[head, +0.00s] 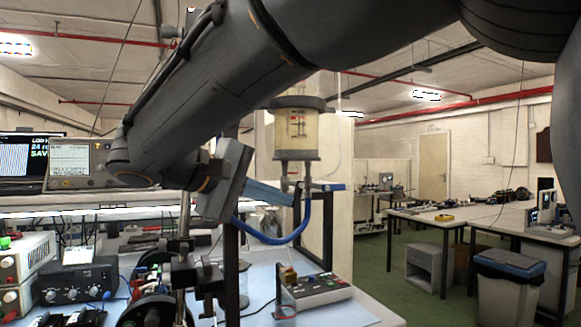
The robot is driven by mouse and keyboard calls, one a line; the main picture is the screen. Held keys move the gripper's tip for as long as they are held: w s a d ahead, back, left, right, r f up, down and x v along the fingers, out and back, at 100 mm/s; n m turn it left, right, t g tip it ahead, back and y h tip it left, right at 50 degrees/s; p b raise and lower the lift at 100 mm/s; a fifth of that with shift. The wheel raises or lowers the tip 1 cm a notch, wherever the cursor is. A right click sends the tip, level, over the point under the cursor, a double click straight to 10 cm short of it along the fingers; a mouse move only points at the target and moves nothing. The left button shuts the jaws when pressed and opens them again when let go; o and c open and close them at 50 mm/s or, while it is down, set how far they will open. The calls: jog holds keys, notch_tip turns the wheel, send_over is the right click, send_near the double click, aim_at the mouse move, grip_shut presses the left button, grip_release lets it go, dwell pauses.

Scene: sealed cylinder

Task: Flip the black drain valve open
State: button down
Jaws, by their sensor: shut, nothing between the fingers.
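A clear sealed cylinder (298,135) with a dark top collar and red marks on its front stands in the middle of the head view. Thin metal outlet fittings (284,178) come out below it. The black drain valve cannot be made out clearly among these fittings. A blue hose (290,236) curves from under the cylinder down to the left. My gripper (290,200) points right from my wrist block. Its blue-grey fingers look shut and empty, with tips just below and close to the outlet fittings. Whether they touch anything cannot be told.
A dark upright post (328,238) stands right of the hose. Below are a bench with a red-and-grey box (315,288), a clamp stand (186,262) and instruments at the left (78,286). Open green floor, a table (455,217) and a bin (508,285) lie to the right.

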jog(key=shift+r, duration=0.15)
jog(key=shift+r+p, duration=0.65)
jog(key=shift+r, duration=0.05)
jog(key=a+f+v, duration=0.1)
jog(key=v, duration=1.3)
jog(key=shift+w+f+b, duration=0.15)
jog(key=shift+w+b, duration=0.15)
jog(key=shift+b, duration=0.1)
